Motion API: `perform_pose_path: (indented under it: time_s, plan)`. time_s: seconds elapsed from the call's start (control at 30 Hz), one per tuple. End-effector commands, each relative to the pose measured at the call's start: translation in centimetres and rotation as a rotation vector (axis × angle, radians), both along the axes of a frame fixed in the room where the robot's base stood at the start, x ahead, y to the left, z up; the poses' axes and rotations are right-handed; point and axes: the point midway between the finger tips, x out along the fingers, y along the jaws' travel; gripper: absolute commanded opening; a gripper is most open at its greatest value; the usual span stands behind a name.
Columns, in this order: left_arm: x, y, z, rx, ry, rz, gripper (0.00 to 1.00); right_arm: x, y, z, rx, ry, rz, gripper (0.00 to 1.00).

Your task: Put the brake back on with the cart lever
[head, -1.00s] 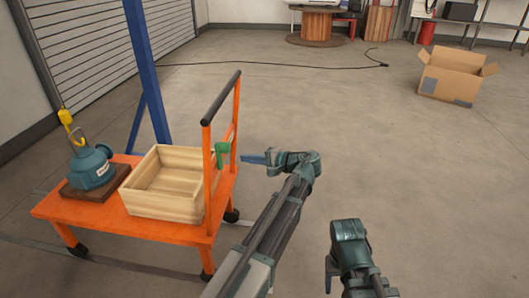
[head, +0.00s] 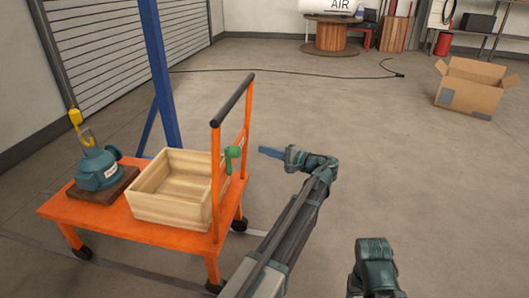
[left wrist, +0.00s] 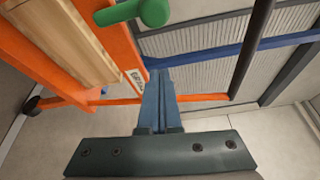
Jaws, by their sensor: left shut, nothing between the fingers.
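The orange cart (head: 130,225) stands at the left in the head view, with a dark push bar on top of its upright frame. The green cart lever (head: 232,157) is on that frame, on the side toward my arm; its rounded end shows at the top of the left wrist view (left wrist: 152,12). My left gripper (head: 262,150) is shut and empty, its blue fingers pointing at the lever with a gap between. In the left wrist view the closed fingers (left wrist: 156,80) point toward the cart frame, below the lever. My right arm shows at the bottom; its fingers are not visible.
A wooden box (head: 180,212) and a teal pump (head: 98,170) on a brown base sit on the cart. A yellow hook (head: 76,118) hangs over the pump. A blue post (head: 160,80) stands behind. A cardboard box (head: 468,90) is far right; the floor between is clear.

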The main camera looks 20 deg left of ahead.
Motion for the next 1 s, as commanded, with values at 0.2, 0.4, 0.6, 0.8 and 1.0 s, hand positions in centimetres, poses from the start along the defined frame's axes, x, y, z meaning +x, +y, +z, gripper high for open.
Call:
perform_pose_path:
  time_s: [0.2,0.4,0.6,0.8,1.0]
  plan:
    - [0.7,4.7,-0.4,-0.001,0.000,0.003,0.00,0.0,0.0,-0.4,-0.001,0.000,0.000,0.64]
    - [0.0,7.2,-0.2,0.000,0.001,0.000,0.00,0.0,0.0,-0.2,-0.001,0.000,0.000,0.64]
    - [-2.2,6.7,0.1,0.000,0.000,0.000,0.00,0.0,0.0,0.1,0.000,0.000,0.000,0.64]
    - [-2.8,6.5,0.2,0.000,0.000,0.000,0.00,0.0,0.0,0.2,0.000,0.000,0.000,0.64]
    - [-2.8,6.5,0.2,0.000,0.000,0.000,0.00,0.0,0.0,0.2,0.000,0.000,0.000,0.64]
